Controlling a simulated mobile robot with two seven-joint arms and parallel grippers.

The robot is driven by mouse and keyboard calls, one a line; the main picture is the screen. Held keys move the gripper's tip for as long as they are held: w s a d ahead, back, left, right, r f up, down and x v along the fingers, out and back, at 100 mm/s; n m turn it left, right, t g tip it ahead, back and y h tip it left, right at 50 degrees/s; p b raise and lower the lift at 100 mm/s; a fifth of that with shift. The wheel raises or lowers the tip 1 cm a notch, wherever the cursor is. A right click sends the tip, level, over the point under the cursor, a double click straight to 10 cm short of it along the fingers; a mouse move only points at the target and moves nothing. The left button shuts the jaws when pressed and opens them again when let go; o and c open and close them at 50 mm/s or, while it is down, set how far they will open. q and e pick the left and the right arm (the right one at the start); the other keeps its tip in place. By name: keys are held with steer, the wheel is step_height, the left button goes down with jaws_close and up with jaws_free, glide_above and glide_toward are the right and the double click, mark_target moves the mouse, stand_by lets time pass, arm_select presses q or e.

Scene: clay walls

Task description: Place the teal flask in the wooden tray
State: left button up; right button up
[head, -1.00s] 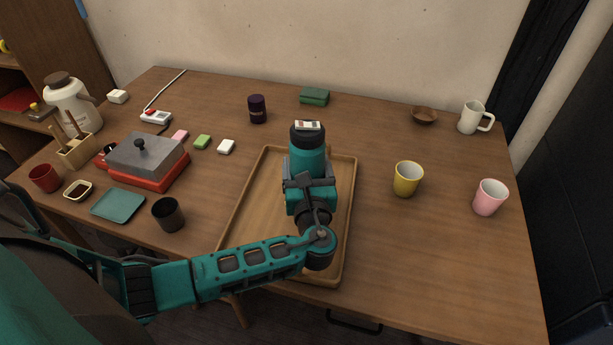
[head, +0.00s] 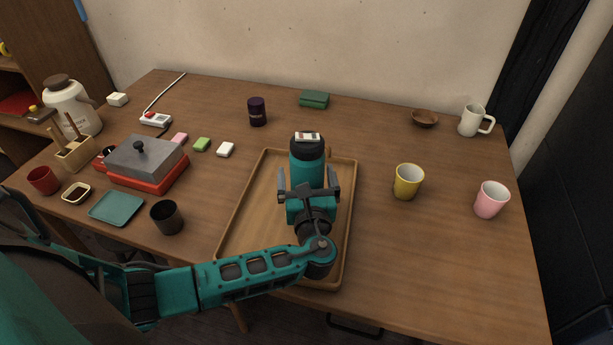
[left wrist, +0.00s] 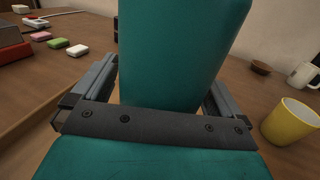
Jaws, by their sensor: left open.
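The teal flask (head: 307,172) with a dark cap stands upright in the wooden tray (head: 252,205), towards its back. A small white item with coloured marks (head: 307,137) shows at the top of its cap. My left gripper (head: 309,180) is open just in front of the flask, its fingers spread to either side. In the left wrist view the flask (left wrist: 180,50) rises between and beyond the open fingers, and its top is cut off. The flask's base is hidden by the gripper in the head view. My right gripper is not in view.
A yellow cup (head: 407,182) and a pink cup (head: 490,200) stand right of the tray. A black cup (head: 167,217), a teal plate (head: 117,208) and a red-based grill (head: 146,164) are to the left. The table's right front is clear.

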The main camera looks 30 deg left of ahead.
arm_select(q)
steer(key=shift+s+r, duration=0.1)
steer(key=shift+r, duration=0.05)
steer(key=v, duration=1.2)
steer(key=shift+p, duration=0.4)
steer(key=shift+d, duration=0.1)
